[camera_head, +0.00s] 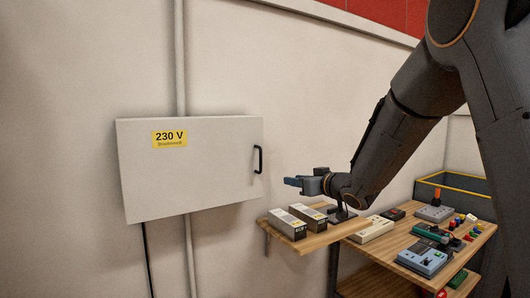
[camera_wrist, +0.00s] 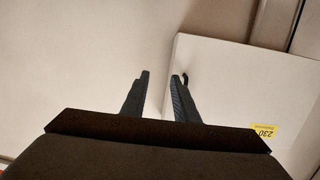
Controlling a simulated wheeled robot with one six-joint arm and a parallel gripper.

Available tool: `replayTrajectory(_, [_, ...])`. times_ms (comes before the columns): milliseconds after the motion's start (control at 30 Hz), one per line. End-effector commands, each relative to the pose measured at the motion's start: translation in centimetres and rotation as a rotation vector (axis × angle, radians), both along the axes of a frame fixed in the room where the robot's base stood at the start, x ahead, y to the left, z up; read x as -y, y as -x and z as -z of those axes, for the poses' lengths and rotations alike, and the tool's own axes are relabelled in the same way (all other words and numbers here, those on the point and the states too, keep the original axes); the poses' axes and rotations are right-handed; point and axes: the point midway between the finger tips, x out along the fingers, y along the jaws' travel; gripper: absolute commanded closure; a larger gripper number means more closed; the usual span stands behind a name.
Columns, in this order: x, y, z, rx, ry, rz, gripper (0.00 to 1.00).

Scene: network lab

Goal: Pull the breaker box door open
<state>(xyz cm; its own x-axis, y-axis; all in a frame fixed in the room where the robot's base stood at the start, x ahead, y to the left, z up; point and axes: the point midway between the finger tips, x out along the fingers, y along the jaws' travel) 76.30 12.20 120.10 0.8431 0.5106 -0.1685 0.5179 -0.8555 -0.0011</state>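The breaker box (camera_head: 200,185) is a pale grey box on the wall with a yellow 230 V label (camera_head: 170,138). Its door looks shut. A black bar handle (camera_head: 258,160) stands upright near the door's right edge. My gripper (camera_head: 290,182) is to the right of the handle and slightly lower, apart from it in the head view. In the wrist view the two fingers (camera_wrist: 160,75) are spread with nothing between them. The handle (camera_wrist: 186,77) shows just beside the right fingertip, partly hidden by it. The door (camera_wrist: 225,75) fills the right side there.
A wooden shelf (camera_head: 310,240) below my gripper holds two grey boxes (camera_head: 300,218). A wooden table (camera_head: 460,240) at right carries several devices. A conduit (camera_head: 180,60) runs up the wall behind the box. The space in front of the door looks clear.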

Motion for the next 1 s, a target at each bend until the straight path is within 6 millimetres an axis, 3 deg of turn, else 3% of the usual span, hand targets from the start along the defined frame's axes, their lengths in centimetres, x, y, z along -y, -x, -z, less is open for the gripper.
replayTrajectory(100, [-2.8, -0.1, -3.5, 0.082, -0.06, -0.136, 0.73])
replayTrajectory(267, [-4.7, 0.2, -5.4, 0.127, -0.102, -0.234, 0.73])
replayTrajectory(700, [-9.0, -3.6, -5.6, 0.132, -0.107, -0.248, 0.73])
replayTrajectory(1000, [-10.4, -5.1, -5.6, 0.132, -0.107, -0.245, 0.73])
